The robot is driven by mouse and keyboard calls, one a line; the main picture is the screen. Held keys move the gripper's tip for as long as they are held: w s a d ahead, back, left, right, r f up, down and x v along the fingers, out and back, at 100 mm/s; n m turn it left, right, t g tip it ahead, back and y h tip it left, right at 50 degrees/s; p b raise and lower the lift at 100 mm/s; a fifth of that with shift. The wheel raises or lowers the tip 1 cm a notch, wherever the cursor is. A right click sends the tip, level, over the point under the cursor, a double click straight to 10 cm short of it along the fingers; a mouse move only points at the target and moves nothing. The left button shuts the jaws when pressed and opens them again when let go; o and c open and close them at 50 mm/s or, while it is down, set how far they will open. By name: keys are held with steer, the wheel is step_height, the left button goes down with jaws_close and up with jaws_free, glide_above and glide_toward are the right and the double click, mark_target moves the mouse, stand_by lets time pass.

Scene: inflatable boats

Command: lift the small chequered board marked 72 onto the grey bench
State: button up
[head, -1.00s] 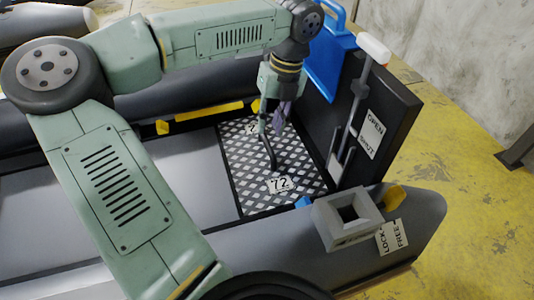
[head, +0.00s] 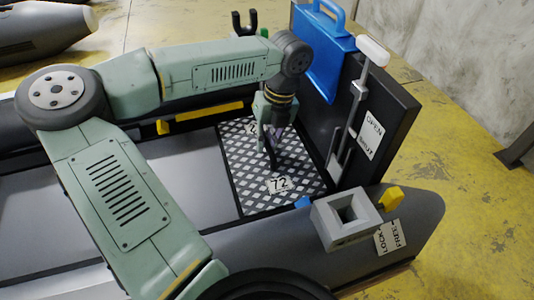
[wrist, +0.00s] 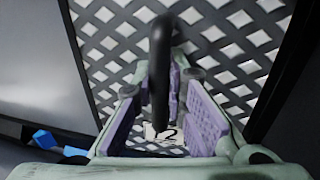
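The chequered board (head: 238,182) lies flat in the boat, with its 72 label (head: 280,184) near the front edge. It fills much of the wrist view (wrist: 118,42). A black upright handle (wrist: 160,70) stands up from it. My gripper (head: 272,140) is low over the board. In the wrist view my gripper (wrist: 160,95) has its purple pads apart, one on each side of the handle, with gaps visible. The handle partly covers the 72 label there. A light grey flat surface (head: 190,170) lies left of the board; I cannot tell whether it is the bench.
A dark upright panel (head: 385,110) stands right of the board, with a white-topped lever (head: 372,50) and a blue case (head: 322,60). A grey square socket block (head: 345,220) sits at the front right. The boat's dark tubes (head: 425,205) border the board's area.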

jaws_close()
steer(key=shift+w+r, duration=0.1)
steer(key=shift+r, duration=0.05)
stand_by(0.5)
